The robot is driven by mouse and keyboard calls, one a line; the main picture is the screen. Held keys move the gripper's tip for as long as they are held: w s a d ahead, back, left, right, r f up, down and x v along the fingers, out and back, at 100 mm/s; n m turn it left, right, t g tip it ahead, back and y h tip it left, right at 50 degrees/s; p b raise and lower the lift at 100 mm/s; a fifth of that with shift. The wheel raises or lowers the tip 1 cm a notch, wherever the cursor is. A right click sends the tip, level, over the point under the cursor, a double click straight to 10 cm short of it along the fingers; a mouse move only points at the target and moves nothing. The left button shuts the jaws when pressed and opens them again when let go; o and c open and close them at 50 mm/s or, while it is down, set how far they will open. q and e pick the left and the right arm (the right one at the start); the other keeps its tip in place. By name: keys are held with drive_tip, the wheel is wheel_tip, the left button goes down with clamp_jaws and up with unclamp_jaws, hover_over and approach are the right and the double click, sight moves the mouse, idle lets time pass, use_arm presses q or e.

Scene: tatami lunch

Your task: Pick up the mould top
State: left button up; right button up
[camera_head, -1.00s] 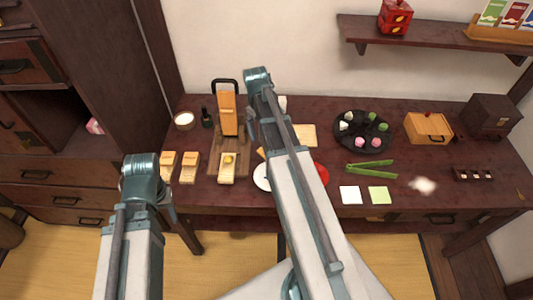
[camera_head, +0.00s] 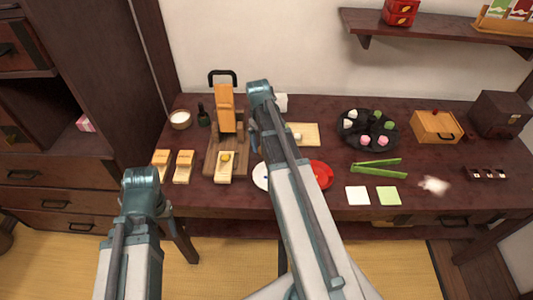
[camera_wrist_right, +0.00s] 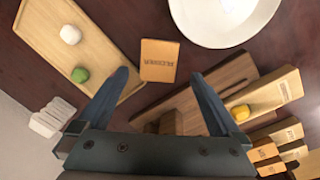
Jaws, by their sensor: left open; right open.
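A small flat orange-tan wooden block (camera_wrist_right: 160,60) with dark lettering, which I take to be the mould top, lies on the table in the right wrist view. My right gripper (camera_wrist_right: 160,74) is open, its two fingers spread on either side of the block's near end, with nothing held. I cannot tell the height between them. A pale wooden mould piece (camera_wrist_right: 285,90) with a yellow sweet rests on a brown board (camera_wrist_right: 180,104); it also shows in the head view (camera_head: 222,174). My left gripper (camera_head: 140,180) is low at left, in front of the table; its fingers are not clear.
A wooden tray (camera_wrist_right: 100,18) with white and green balls and a white plate (camera_wrist_right: 216,38) flank the block. Labelled blocks (camera_head: 184,166) stand at the table's left. Green tongs (camera_head: 378,168) and a dark round plate (camera_head: 347,138) lie right. My right arm hides the table's middle.

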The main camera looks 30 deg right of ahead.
drive_tip(key=f+b, duration=0.4)
drive_tip(key=f, duration=0.1)
drive_tip(key=shift+d, duration=0.35)
drive_tip(key=shift+r, duration=0.1)
drive_tip(key=c, duration=1.4)
